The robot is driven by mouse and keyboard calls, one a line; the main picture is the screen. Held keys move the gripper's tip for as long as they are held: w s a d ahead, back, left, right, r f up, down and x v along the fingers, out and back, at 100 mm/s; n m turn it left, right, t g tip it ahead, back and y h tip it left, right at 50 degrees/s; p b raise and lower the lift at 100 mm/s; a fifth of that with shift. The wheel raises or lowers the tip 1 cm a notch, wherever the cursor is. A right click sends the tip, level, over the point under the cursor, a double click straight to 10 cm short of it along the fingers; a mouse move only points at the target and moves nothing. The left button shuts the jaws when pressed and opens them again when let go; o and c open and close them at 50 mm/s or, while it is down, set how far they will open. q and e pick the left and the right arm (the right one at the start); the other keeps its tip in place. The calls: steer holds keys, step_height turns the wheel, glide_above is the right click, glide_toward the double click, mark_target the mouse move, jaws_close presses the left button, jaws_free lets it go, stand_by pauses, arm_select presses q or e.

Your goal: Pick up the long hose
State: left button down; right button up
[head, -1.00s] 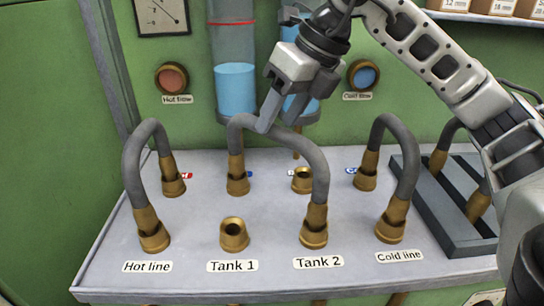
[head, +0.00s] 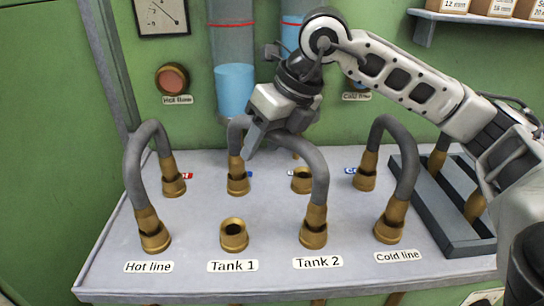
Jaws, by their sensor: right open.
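The long grey hose (head: 318,172) arches diagonally across the middle of the bench. One brass end (head: 238,176) is at the back above Tank 1, and the other (head: 314,226) is at the front by the Tank 2 label. My right gripper (head: 251,146) is open at the top of this arch, with its fingers pointing down. A finger overlaps the hose in the picture, and the gripper body hides part of the arch. I cannot tell whether the finger touches the hose. My left gripper is not in view.
Another hose (head: 130,168) arches at the Hot line on the left, and one (head: 408,165) at the Cold line on the right. An empty brass socket (head: 234,235) is at Tank 1's front, another (head: 302,180) behind Tank 2. A dark rack (head: 440,215) stands at right.

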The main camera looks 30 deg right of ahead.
steer(key=shift+f, duration=0.25)
stand_by(0.3)
jaws_close()
steer(key=shift+r, duration=0.15)
